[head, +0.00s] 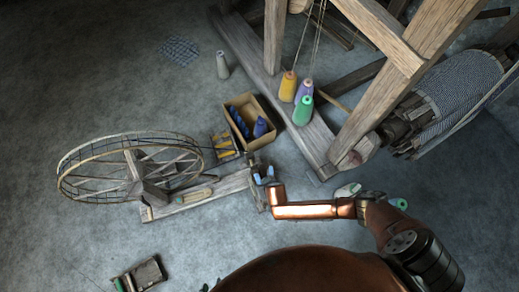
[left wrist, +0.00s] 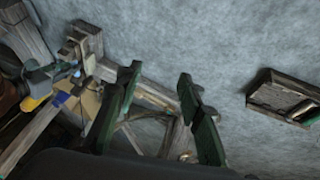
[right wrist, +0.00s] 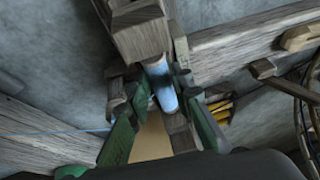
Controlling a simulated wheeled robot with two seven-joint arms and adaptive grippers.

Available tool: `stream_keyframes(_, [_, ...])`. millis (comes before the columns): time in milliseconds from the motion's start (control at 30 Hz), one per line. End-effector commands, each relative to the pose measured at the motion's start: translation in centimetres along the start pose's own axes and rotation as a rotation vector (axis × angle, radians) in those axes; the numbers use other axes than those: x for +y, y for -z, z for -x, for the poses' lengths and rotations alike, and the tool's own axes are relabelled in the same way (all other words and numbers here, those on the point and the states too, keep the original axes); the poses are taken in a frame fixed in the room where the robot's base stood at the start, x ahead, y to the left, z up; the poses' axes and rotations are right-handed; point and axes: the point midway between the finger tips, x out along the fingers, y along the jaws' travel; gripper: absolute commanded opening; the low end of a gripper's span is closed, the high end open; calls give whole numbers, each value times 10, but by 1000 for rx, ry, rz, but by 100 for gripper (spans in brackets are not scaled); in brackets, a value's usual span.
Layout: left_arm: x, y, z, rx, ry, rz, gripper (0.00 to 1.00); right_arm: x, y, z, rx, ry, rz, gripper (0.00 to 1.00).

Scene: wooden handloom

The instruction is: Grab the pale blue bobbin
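The pale blue bobbin (right wrist: 160,88) sits on the wooden winder between its posts, with a thin blue thread running off to the left. In the head view it shows only as small blue patches (head: 269,172) at the winder's right end, partly covered. My right gripper (right wrist: 164,95) is open, its green fingers on either side of the bobbin's lower part; firm contact cannot be made out. My left gripper (left wrist: 160,75) is open and empty over the floor.
The winder's wheel (head: 90,185) spreads to the left. A cardboard box (head: 259,145) with dark blue bobbins and a tray of yellow bobbins (head: 222,146) stand behind the winder. The loom frame (head: 300,125) with yarn cones is at right. A small wooden box (left wrist: 285,95) lies front left.

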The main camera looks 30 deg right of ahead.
Motion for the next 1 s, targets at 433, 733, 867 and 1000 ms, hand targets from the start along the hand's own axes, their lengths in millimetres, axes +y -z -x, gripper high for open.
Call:
stream_keyframes(433, [0,0,0,0,1,0,35,0,0,0,0,0,0,2])
stream_keyframes(733, [-2,-2,15,-48,13,-8,35,-2,6,12,2,1,-1,2])
stream_keyframes(867, [-6,-5,31,-100,31,-16,35,-3,12,25,3,0,-2,2])
stream_keyframes(1000, [-13,-10,55,-175,59,-21,35,-6,10,42,2,2,-2,2])
